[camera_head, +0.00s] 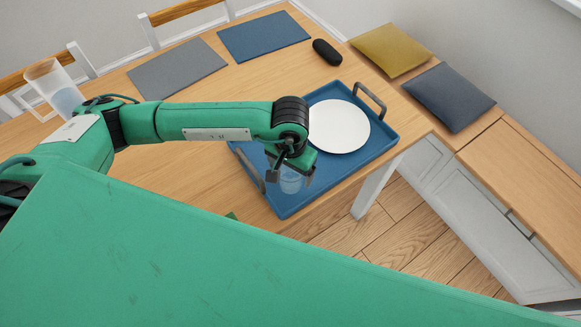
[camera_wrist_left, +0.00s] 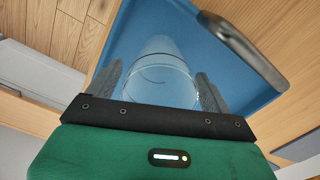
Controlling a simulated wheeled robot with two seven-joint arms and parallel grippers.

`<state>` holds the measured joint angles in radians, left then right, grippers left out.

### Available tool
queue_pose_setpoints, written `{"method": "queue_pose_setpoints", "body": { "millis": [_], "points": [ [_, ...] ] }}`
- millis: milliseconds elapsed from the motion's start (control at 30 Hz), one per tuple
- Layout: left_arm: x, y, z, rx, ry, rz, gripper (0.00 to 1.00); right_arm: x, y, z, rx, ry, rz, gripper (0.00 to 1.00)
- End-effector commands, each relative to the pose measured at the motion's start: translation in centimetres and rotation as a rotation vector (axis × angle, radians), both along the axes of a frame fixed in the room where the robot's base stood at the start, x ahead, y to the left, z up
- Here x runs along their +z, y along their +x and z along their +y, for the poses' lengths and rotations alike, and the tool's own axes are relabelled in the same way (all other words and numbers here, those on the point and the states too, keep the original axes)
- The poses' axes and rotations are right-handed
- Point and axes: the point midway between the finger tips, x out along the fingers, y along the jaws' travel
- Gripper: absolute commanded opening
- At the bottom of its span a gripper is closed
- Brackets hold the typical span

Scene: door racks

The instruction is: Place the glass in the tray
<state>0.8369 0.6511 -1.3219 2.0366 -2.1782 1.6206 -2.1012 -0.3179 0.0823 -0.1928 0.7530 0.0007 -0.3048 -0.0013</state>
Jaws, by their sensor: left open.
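The clear glass (camera_head: 291,182) is at the near left part of the blue tray (camera_head: 345,175), below my left gripper (camera_head: 290,172). In the left wrist view the glass (camera_wrist_left: 160,72) lies between the two dark fingers of the left gripper (camera_wrist_left: 160,92), with the tray's blue floor (camera_wrist_left: 190,28) behind it. The fingers are apart, one on each side of the glass. I cannot tell whether they touch it, or whether the glass rests fully on the tray floor. My right gripper is not in view.
A white plate (camera_head: 339,127) lies in the tray, right of the glass. Tray handles stand up, one at the far right (camera_head: 370,98). A clear pitcher (camera_head: 55,88) stands at the table's left. Grey (camera_head: 176,68) and blue (camera_head: 263,36) placemats and a black case (camera_head: 327,51) lie farther back.

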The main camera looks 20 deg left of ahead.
Motion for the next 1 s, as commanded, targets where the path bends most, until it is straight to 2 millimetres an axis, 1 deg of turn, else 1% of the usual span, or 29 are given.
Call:
{"method": "queue_pose_setpoints", "body": {
  "millis": [100, 167, 267, 367, 500, 600, 700, 833, 1000],
  "points": [
    [0.4, 0.0, 0.0, 0.0, 0.0, 0.0, 0.83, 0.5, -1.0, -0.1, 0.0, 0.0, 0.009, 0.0],
    [0.9, 0.1, 0.0, 0.0, -0.002, -0.004, 0.83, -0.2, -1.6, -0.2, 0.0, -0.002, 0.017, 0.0],
    [2.6, 0.1, 0.0, -0.002, -0.001, -0.006, 0.83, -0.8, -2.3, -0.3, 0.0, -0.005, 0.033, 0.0],
    [4.8, 0.2, 0.0, -0.002, -0.002, -0.007, 0.83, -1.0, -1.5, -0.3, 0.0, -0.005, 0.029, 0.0],
    [7.8, 0.1, 0.0, -0.001, 0.0, -0.006, 0.83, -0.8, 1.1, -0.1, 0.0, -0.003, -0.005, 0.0],
    [9.6, 0.1, 0.0, -0.001, 0.0, -0.005, 0.83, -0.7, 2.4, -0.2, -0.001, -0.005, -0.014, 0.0],
    [10.9, 0.1, 0.0, 0.0, -0.001, -0.004, 0.83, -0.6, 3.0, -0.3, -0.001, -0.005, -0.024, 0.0],
    [11.9, 0.1, 0.0, 0.0, -0.001, -0.002, 0.83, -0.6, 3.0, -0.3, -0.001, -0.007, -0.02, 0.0],
    [12.3, 0.0, 0.0, 0.0, 0.0, 0.0, 0.83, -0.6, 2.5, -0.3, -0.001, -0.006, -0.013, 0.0]
  ]
}}
